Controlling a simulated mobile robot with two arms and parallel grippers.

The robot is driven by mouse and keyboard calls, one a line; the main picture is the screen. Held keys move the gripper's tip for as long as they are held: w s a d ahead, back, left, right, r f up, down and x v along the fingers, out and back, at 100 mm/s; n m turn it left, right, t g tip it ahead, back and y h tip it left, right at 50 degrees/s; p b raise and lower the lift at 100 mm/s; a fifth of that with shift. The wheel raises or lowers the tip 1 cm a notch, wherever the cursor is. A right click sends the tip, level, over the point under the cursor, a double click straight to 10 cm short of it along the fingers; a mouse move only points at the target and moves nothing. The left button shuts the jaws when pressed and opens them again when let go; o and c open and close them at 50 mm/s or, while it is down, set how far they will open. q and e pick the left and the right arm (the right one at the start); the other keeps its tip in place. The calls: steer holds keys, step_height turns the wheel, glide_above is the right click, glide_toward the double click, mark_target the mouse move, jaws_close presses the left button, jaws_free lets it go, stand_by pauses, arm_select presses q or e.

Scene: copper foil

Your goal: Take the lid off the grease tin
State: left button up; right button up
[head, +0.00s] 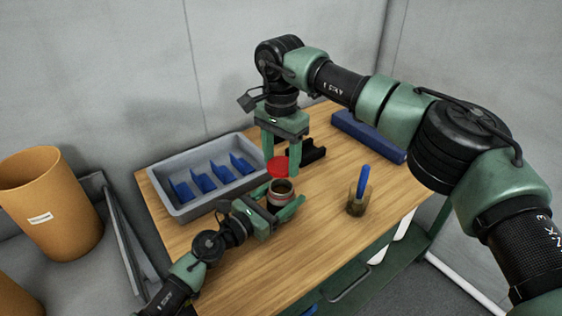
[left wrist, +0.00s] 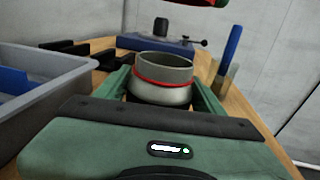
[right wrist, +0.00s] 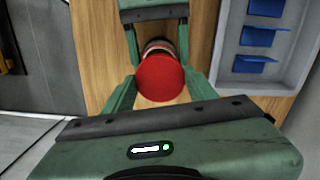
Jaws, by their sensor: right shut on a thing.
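The grease tin (head: 281,193) is a pale round pot with a red band, standing upright on the table with its mouth uncovered. It also shows in the left wrist view (left wrist: 161,92). The red lid (head: 277,167) is off the tin, held above it in my right gripper (head: 281,160); it fills the middle of the right wrist view (right wrist: 160,78). My right gripper is shut on the lid. My left gripper (head: 279,204) is open, its fingers on either side of the tin, with what look like narrow gaps. The lid hides part of the tin in the right wrist view.
A grey tray (head: 176,207) with blue dividers stands at the left. A black holder (head: 306,152) is behind the tin, and a blue box (head: 368,136) lies at the back. A cup with a blue-handled tool (head: 358,201) stands to the right. The table front is clear.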

arm_select(q)
steer(key=shift+o, duration=1.2)
steer(key=shift+s+a, duration=0.1)
